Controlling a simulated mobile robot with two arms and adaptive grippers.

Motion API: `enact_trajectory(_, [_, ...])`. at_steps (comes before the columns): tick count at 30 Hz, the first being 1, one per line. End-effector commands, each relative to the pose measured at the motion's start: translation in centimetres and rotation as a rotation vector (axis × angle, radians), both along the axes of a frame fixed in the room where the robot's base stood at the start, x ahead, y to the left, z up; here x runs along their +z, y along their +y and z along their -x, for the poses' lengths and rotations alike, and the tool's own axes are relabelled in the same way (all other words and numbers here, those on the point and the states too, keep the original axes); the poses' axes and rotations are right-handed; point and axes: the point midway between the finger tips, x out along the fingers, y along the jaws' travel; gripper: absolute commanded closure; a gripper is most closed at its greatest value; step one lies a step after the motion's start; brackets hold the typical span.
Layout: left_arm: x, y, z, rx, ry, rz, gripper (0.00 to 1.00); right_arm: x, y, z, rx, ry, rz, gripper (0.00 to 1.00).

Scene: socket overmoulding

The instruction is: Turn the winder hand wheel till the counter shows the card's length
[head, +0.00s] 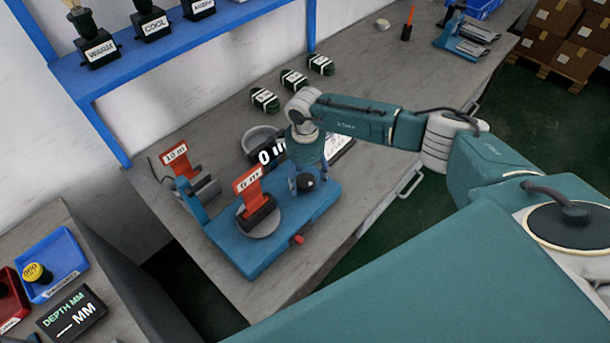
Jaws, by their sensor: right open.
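The winder has a blue base (275,245) on the grey bench. A black counter (265,155) behind it reads 0 with a unit partly covered by my arm. A red card (248,180) stands over a grey round part of the winder; its small print looks like 6 m. Another red card (174,155) at the left looks like 10 m. My right gripper (307,184) points down, open, over the right end of the blue base, with a dark knob between or just below its fingers. I cannot tell whether it touches. The hand wheel is not clearly distinguishable. My left gripper is not in view.
Several dark green bundles (293,79) lie behind the winder. A white panel is partly behind my right wrist. A blue shelf (170,50) stands along the wall. A depth display (72,313) and blue tray (50,262) are at lower left.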

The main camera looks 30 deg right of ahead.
Motion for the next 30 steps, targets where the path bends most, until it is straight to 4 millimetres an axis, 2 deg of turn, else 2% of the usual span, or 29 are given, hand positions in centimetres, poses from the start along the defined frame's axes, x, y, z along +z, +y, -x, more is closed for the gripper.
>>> enact_trajectory(6, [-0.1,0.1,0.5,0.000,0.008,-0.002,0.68,-0.1,0.0,0.0,0.000,0.000,0.000,0.35])
enact_trajectory(8, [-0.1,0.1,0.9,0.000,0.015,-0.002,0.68,-0.1,0.0,0.0,0.000,0.000,0.000,0.45])
enact_trajectory(13, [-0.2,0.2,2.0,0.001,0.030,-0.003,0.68,0.0,0.0,0.0,0.000,0.000,-0.001,0.79])
enact_trajectory(23, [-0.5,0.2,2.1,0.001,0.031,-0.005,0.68,0.0,0.1,0.0,-0.031,0.000,-0.002,0.80])
enact_trajectory(30, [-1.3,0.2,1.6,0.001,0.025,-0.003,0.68,-0.2,0.1,-0.1,-0.160,0.000,-0.001,0.80])
